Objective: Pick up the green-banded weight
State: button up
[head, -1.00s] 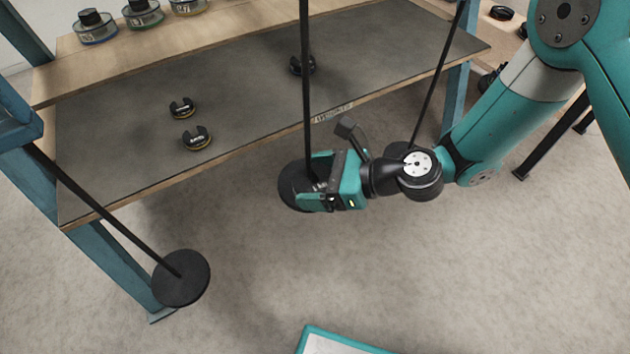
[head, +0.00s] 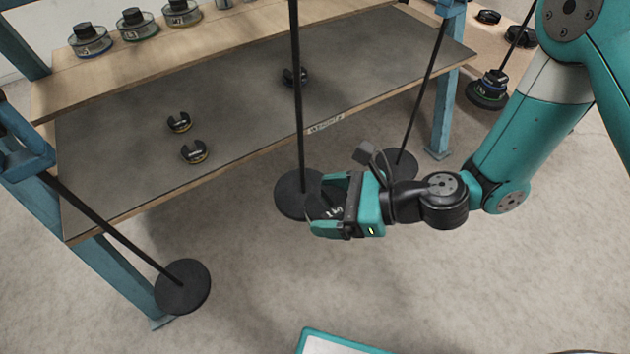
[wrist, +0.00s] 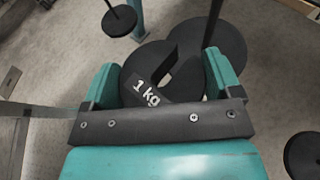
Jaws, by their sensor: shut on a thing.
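My gripper (head: 326,204) is shut on a dark slotted weight (wrist: 141,66) marked "1 kg", held between its two teal fingers. In the head view the weight (head: 318,208) is a small dark shape in the jaws. No coloured band shows on it in either view. It is held clear of the bench, in front of a black hanger disc (head: 292,194); this disc also lies behind it in the wrist view (wrist: 228,50). I cannot tell whether weight and disc touch. A green-banded round thing (head: 138,24) stands on the upper shelf.
Other hanger discs hang at left (head: 182,287) and right (head: 402,163). Small slotted weights (head: 179,122) (head: 194,152) lie on the dark bench top (head: 235,115). A blue-banded (head: 90,40) and a yellow-banded thing (head: 182,13) flank the green one. A loaded hanger (head: 487,92) is at far right.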

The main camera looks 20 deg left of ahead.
jog(key=s+d+r+p, duration=0.3)
jog(key=s+d+p, duration=0.4)
jog(key=d+p, duration=0.1)
jog(key=shift+s+d, duration=0.4)
jog(key=shift+d, duration=0.15)
dwell(0.3)
jog(key=shift+w+r, duration=0.1)
dwell(0.6)
